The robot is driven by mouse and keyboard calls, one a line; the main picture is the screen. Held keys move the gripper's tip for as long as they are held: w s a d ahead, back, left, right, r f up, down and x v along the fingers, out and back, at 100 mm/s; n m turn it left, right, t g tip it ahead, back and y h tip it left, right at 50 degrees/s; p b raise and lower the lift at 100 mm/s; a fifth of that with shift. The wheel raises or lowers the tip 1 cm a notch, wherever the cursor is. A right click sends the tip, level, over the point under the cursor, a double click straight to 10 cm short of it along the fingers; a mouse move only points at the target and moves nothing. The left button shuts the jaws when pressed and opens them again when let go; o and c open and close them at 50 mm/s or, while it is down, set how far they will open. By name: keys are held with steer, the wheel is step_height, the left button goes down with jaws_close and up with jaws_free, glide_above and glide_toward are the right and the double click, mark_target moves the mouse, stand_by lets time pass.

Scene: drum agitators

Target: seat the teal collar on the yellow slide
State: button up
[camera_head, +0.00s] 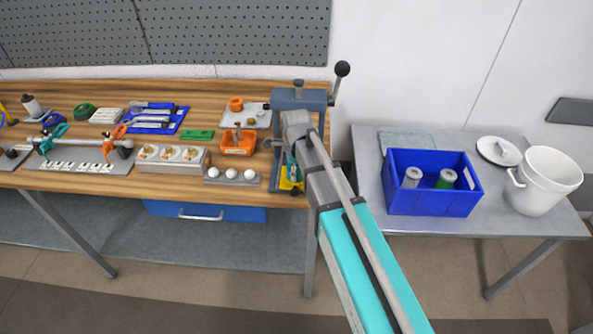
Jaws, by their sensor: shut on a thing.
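The yellow slide (287,186) shows as a small yellow patch low on the grey lever-handled stand at the right end of the wooden bench. The teal collar (292,173) shows only as a small teal patch just above the yellow. My gripper (289,163) reaches down in front of the stand and is shut on the teal collar, directly over the slide. My wrist and arm cover much of this spot. I cannot tell whether the collar touches the slide.
The grey stand (298,98) rises behind my wrist, its black-knobbed lever to the right. A blue crate (432,195) and white bucket (543,185) occupy the right table.

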steer(key=shift+f, duration=0.2)
stand_by(0.4)
stand_by(0.3)
steer(key=o, duration=1.1)
steer(key=shift+r, duration=0.2)
